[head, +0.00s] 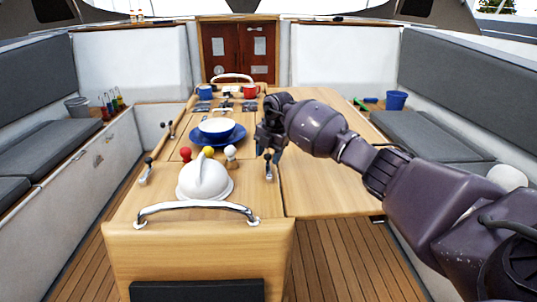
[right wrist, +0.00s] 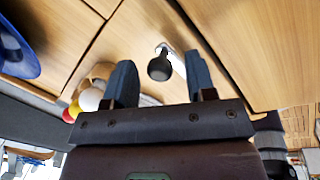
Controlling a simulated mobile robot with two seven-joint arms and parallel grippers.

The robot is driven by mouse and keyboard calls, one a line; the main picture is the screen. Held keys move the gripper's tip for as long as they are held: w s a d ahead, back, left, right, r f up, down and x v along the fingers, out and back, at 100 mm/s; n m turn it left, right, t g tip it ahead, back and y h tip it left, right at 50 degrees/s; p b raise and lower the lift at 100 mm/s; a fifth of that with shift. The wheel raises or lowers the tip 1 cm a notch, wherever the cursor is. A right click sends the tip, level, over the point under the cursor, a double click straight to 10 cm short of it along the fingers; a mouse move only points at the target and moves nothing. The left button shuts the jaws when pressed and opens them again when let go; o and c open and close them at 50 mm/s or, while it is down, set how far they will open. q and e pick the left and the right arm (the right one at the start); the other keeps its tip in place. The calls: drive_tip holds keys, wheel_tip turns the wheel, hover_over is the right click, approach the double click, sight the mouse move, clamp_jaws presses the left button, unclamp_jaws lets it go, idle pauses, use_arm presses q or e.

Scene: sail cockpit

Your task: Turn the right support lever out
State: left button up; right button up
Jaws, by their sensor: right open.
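The right support lever (head: 268,167) has a dark knob and a bright metal base. It stands on the table near the seam with the right-hand leaf. My right gripper (head: 270,145) is just above and behind it in the head view, pointing down and open. In the right wrist view, the lever's dark knob (right wrist: 160,68) shows between the two spread fingers, with a gap on both sides. I cannot tell how far the knob lies beyond the fingertips. My left gripper is not in view.
The table (head: 240,235) holds a white domed object (head: 205,182), a blue plate with a bowl (head: 216,128), and red, yellow and white knobs. A metal rail (head: 197,208) crosses the near end. More levers (head: 147,172) stand at left. The right leaf (head: 325,190) is clear.

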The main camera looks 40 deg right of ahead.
clamp_jaws()
idle(0.3)
drive_tip(key=shift+r, duration=0.1)
